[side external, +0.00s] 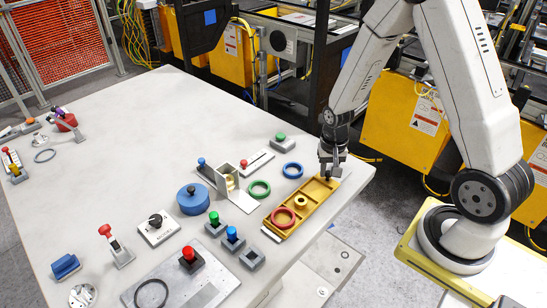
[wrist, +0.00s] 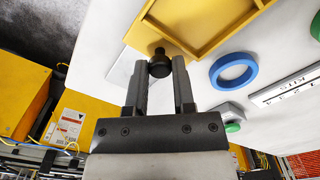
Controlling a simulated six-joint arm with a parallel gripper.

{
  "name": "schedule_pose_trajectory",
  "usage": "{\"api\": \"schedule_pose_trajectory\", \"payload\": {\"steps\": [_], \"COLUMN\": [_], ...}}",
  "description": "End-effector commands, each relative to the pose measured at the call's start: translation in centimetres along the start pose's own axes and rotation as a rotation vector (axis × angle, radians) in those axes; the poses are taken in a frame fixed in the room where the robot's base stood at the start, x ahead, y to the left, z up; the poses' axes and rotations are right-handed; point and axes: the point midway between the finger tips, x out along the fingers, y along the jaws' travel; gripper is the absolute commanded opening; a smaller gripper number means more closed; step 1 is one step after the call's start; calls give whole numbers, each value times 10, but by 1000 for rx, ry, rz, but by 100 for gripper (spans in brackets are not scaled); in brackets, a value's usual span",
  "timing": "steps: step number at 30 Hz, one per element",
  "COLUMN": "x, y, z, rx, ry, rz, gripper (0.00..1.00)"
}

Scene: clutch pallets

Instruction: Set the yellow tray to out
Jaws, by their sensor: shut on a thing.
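The yellow tray (side external: 302,208) lies near the table's right edge in the side view, with a red ring (side external: 283,218) and a small yellow ring (side external: 301,203) on it. In the wrist view the tray (wrist: 207,49) fills the top middle, and the part in view is empty. A black round knob (wrist: 160,66) sticks out from the tray's near end. My gripper (wrist: 163,66) is shut on this knob, one finger on each side. In the side view my gripper (side external: 329,176) is at the tray's far end and hides the knob.
A blue ring (side external: 293,170) and a green ring (side external: 259,189) lie left of the tray. A metal bracket (side external: 232,193) stands further left. A grey block with a green knob (side external: 280,141) is beyond. The table edge is close on the tray's right.

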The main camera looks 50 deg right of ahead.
Motion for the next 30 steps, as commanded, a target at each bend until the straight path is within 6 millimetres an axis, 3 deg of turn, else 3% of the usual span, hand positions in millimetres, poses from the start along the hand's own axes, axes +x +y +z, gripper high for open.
{"api": "schedule_pose_trajectory", "payload": {"steps": [18,29,30], "x": [-1,-1,-1], "y": [64,70,70], "z": [-65,-70,-71], "rx": [4,2,2], "ry": [2,6,6], "rz": [-1,0,0], "gripper": [0,0,34]}}
